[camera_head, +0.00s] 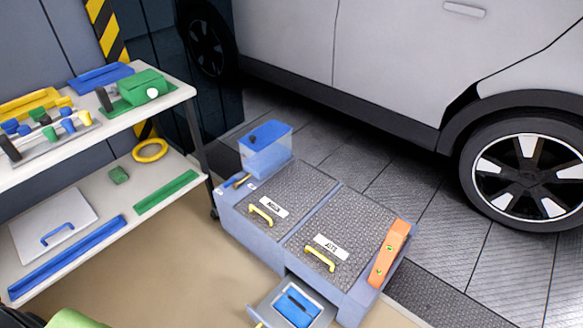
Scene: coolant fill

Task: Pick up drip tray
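I cannot tell for certain which thing is the drip tray. A flat white panel with a blue handle (75,212) lies on the lower shelf of the cart at left. A shallow blue tray-like piece (100,76) lies at the back of the cart's top shelf. An open drawer (268,304) at the bottom of the grey cabinet holds a blue item with a dark strip (297,308). Neither gripper can be made out. A pale green and black shape is cut off at the lower left corner.
The grey cabinet (290,258) has two textured lids with yellow handles. A blue-lidded clear box (266,160) and an orange piece (390,255) are on it. A white car (385,60) stands behind. Tan floor (175,270) between cart and cabinet is clear.

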